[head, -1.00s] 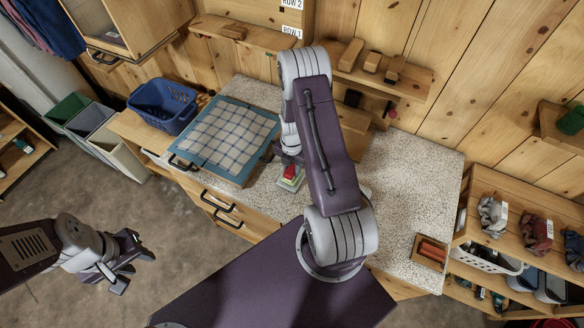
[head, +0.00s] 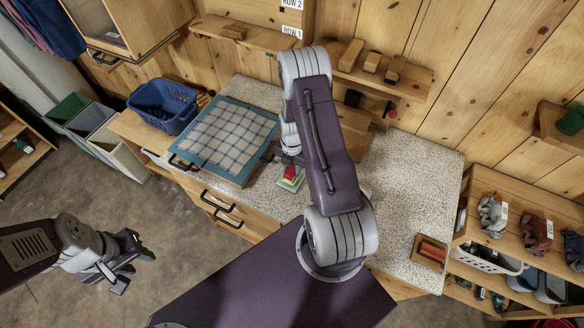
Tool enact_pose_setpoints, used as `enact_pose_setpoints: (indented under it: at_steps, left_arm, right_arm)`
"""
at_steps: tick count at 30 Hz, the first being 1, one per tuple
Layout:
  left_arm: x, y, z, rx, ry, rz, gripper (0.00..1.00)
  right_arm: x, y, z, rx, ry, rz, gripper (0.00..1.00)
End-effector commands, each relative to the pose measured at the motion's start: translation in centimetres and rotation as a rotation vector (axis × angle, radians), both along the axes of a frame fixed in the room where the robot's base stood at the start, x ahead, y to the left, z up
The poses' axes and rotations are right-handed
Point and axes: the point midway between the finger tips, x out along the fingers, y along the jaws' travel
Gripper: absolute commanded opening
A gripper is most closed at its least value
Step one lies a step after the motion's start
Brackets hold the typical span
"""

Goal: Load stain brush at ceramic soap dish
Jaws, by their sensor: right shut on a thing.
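My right gripper (head: 282,162) is low over the front of the speckled counter, partly hidden by my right arm. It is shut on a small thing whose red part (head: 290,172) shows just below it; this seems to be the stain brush. A small pale green, squarish piece (head: 291,185), seemingly the ceramic soap dish, lies on the counter directly under the red part. I cannot tell whether the two touch. My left gripper (head: 132,272) is open and empty over the floor at the lower left.
A checked cloth on a blue-edged board (head: 229,137) lies left of my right gripper. A blue basket (head: 164,107) stands beyond it. A wooden tray (head: 429,252) sits at the counter's right end. The counter (head: 415,170) right of my arm is mostly clear.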

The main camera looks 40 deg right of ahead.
Motion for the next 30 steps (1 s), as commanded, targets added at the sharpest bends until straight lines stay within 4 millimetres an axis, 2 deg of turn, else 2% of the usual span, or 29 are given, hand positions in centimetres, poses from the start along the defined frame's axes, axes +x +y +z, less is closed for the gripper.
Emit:
enact_pose_setpoints:
  at_steps: [19,30]
  left_arm:
    - [0.0,0.0,5.2,0.000,0.000,0.000,0.36]
    - [0.0,0.0,5.2,0.000,0.000,0.000,0.36]
  right_arm:
    - [0.2,-0.1,6.8,-0.002,-0.004,0.000,0.00]
    - [0.1,-0.1,6.8,-0.001,-0.004,0.000,0.00]
